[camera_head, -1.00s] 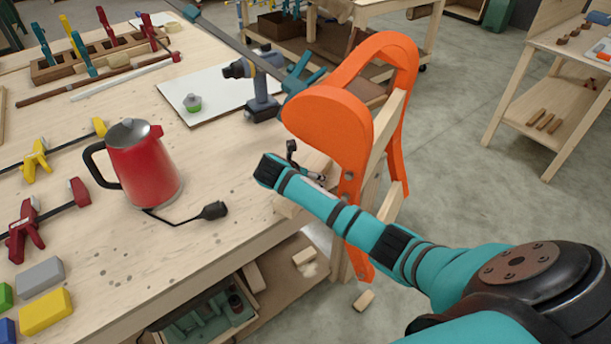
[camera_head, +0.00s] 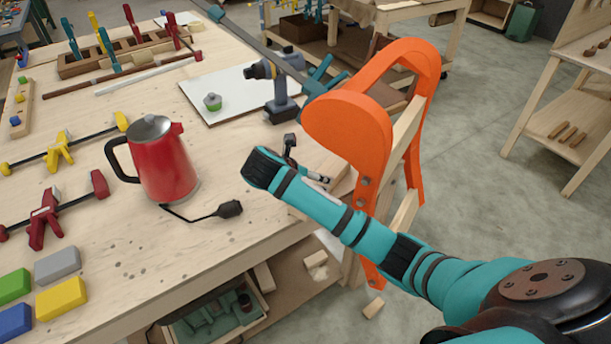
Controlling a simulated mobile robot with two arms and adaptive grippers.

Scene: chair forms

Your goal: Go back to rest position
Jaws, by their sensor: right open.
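My right arm comes in from the lower right, and its teal wrist with a black end cap reaches over the workbench edge. My right gripper (camera_head: 307,162) shows just beyond the wrist, with its dark fingers apart; it is open and I see nothing held in it. The wrist partly hides it. It is above the bench edge, to the left of the orange chair form (camera_head: 350,125). The chair form stands upright at the bench edge, with wooden slats, and my forearm passes in front of its lower part. My left gripper is not in view.
A red kettle (camera_head: 165,165) with a black cord stands on the workbench (camera_head: 130,250). A drill (camera_head: 276,85) stands behind my gripper. Clamps and coloured blocks (camera_head: 61,299) lie at left. The floor (camera_head: 480,150) at right is open before a wooden shelf (camera_head: 555,120).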

